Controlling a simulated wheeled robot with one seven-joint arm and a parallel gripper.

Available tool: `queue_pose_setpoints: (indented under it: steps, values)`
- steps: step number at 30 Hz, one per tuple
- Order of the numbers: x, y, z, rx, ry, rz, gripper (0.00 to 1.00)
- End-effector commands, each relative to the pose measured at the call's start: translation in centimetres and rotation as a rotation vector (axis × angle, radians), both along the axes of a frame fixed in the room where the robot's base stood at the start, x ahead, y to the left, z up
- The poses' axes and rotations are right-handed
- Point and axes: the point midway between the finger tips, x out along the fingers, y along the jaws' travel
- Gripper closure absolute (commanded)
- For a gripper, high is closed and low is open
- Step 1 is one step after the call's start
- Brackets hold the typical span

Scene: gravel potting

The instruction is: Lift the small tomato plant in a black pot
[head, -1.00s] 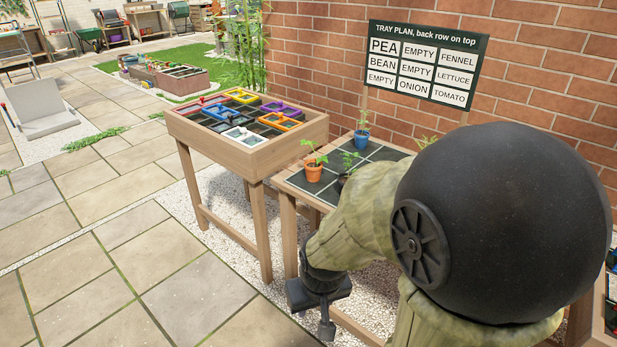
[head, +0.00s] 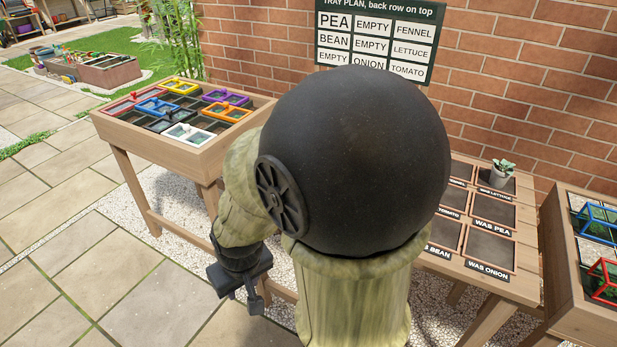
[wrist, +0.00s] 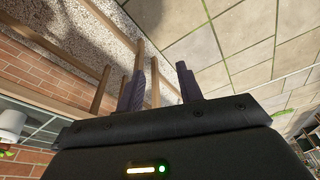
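The small tomato plant in a black pot cannot be made out in either view now; my dark round arm joint and sleeve cover the middle of the head view. My gripper (head: 240,292) hangs low in the head view, left of centre, in front of the wooden tables. In the wrist view my gripper (wrist: 161,70) has its two fingers apart, with nothing between them but paving and gravel beyond.
A wooden tray table (head: 190,155) with coloured frames stands left. A crate (head: 562,300) stands far right. Paving (head: 60,260) at left is clear.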

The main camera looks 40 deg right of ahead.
Motion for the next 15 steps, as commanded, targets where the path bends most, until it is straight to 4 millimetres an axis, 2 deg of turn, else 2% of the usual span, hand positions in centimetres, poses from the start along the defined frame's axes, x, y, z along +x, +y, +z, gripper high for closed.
queue_pose_setpoints:
  steps: [2, 9, 15]
  values:
    - [0.0, 0.0, 0.0, 0.000, 0.000, 0.000, 0.62]
    - [0.3, 0.0, -1.0, -0.003, 0.029, 0.029, 0.17]
    - [1.0, -0.1, -4.3, -0.036, 0.112, 0.125, 0.17]
